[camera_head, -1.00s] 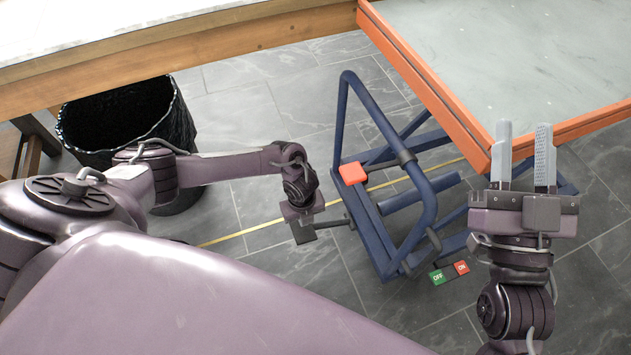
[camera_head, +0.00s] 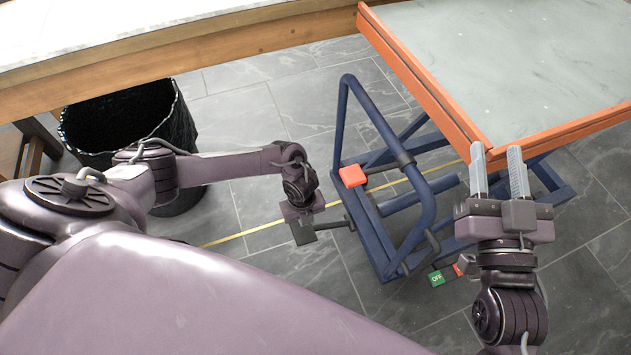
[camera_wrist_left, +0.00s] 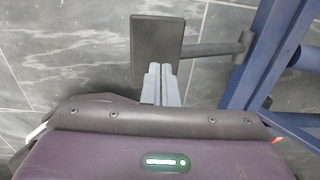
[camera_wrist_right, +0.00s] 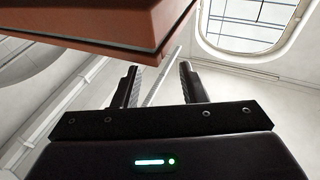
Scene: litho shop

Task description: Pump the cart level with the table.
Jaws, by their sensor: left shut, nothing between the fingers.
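The cart has a grey top with an orange rim (camera_head: 420,85) and a blue tube frame (camera_head: 425,205). A dark pedal plate (camera_head: 303,234) on a rod sticks out left of the frame; it also shows in the left wrist view (camera_wrist_left: 157,48). My left gripper (camera_wrist_left: 160,75) is shut and empty, its fingertips at the pedal's near edge; contact is unclear. My right gripper (camera_head: 496,150) is open and empty at the cart top's near corner. In the right wrist view the orange rim (camera_wrist_right: 100,30) is close to its fingers. The table (camera_head: 160,55) has a pale top and wooden edge.
A red pad (camera_head: 352,175) sits on the cart frame. A green OFF tab (camera_head: 436,278) and a partly hidden red tab are low by the frame. A black bin (camera_head: 75,130) stands under the table. A yellow line crosses the tiled floor.

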